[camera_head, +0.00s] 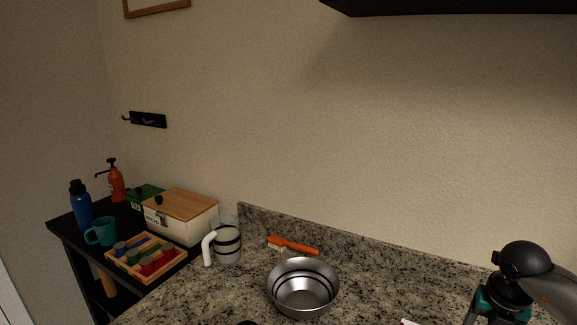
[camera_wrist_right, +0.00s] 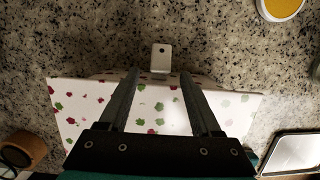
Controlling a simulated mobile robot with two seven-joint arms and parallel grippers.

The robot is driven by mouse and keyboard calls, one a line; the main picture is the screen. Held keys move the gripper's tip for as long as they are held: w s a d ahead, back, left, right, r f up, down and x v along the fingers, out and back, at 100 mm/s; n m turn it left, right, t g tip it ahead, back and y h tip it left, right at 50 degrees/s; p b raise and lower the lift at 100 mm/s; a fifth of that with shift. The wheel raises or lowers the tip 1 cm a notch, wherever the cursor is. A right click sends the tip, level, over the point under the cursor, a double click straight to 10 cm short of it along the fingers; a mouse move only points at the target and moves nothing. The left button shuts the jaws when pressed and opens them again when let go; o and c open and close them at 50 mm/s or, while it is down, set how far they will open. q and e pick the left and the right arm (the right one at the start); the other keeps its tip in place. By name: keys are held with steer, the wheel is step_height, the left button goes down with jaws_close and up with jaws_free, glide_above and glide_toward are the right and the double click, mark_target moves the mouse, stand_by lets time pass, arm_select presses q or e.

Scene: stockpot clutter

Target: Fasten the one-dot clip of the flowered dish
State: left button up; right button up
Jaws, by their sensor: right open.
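The flowered dish (camera_wrist_right: 66,108), white with red and green flowers, lies below my right gripper in the right wrist view. A pale clip (camera_wrist_right: 161,60) with one dark dot sticks out from the middle of the dish's far edge. My right gripper (camera_wrist_right: 160,76) is open, with one finger on each side of the clip's line and nothing between the fingertips. I cannot tell whether the fingers touch the dish. Its near part is hidden by the gripper. In the head view my right wrist (camera_head: 505,300) is at the lower right. My left gripper is not in view.
A yellow-topped round thing (camera_wrist_right: 282,6), a dark-framed flat thing (camera_wrist_right: 293,153) and a brown round thing (camera_wrist_right: 22,150) lie around the dish. Counter beyond the clip is bare.

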steer(key=shift+w, duration=0.1)
steer(key=shift+w+d+r+b, duration=0.35)
steer(key=shift+w+d, duration=0.1)
steer(key=shift+w, duration=0.3)
steer(key=shift+w+d+r+b, duration=0.3)
steer(key=shift+w+d, duration=0.2)
steer(key=shift+w, duration=0.3)
steer(key=shift+w+d+r+b, duration=0.25)
steer(key=shift+w+d+r, duration=0.15)
steer(key=shift+w, duration=0.35)
jaws_close()
steer(key=shift+f, duration=0.1)
